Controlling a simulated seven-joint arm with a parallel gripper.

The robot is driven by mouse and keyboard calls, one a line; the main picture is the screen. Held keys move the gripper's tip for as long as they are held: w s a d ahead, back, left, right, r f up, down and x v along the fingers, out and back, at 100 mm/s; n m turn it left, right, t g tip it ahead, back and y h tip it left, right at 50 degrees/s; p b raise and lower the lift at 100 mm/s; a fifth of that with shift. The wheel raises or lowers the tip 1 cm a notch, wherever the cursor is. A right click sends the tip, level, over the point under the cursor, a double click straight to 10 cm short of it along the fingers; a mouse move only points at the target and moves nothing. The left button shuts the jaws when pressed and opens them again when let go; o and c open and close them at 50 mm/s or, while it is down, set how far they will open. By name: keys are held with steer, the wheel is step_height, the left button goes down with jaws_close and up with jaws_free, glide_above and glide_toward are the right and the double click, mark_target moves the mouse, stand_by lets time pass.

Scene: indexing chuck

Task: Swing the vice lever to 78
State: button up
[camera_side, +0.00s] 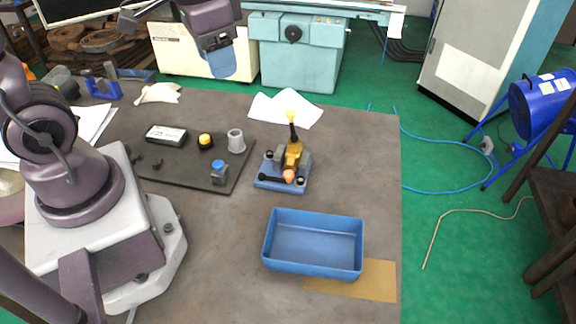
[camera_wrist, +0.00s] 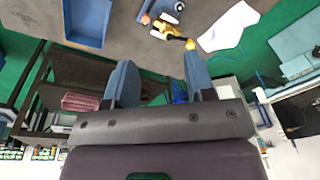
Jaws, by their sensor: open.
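The vice (camera_side: 294,160) has a yellow body on a blue base plate (camera_side: 268,184) and stands on the grey table. A dark lever rises from it, tipped with a yellow knob (camera_side: 291,113). An orange ball (camera_side: 288,174) and a short black bar sit low at its front. No scale numbers are readable. The wrist view shows the vice (camera_wrist: 166,29) at the top, with the yellow knob (camera_wrist: 190,44) and the orange ball (camera_wrist: 146,19). My gripper (camera_side: 226,62) is high behind the table's far edge, apart from the vice. Its blue fingers (camera_wrist: 159,58) are spread and empty.
A blue tray (camera_side: 313,213) stands in front of the vice, by a tan sheet (camera_side: 378,278). A dark board (camera_side: 190,174) with several small parts lies to the left. A white cloth (camera_side: 268,108) lies behind the vice. The table right of the vice is clear.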

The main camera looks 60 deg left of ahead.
steer(key=w+f+m+g+h, duration=0.1)
steer(key=w+f+m+g, duration=0.2)
steer(key=w+f+m, duration=0.3)
steer(key=m+g+h, duration=0.2)
steer(key=m+h, duration=0.1)
steer(key=m, duration=1.3)
glide_toward(289, 173)
steer(key=v, duration=0.3)
steer(key=shift+r, duration=0.5)
steer(key=s+d+f+m, duration=0.1)
steer(key=f, duration=0.2)
steer(key=s+d+f+m, duration=0.1)
steer(key=f+m, duration=0.1)
steer(key=f, duration=0.2)
steer(key=s+d+f+m, duration=0.1)
steer(key=f, duration=0.3)
steer(key=shift+s+d+f, duration=0.15)
steer(key=shift+d+f, duration=0.1)
jaws_close()
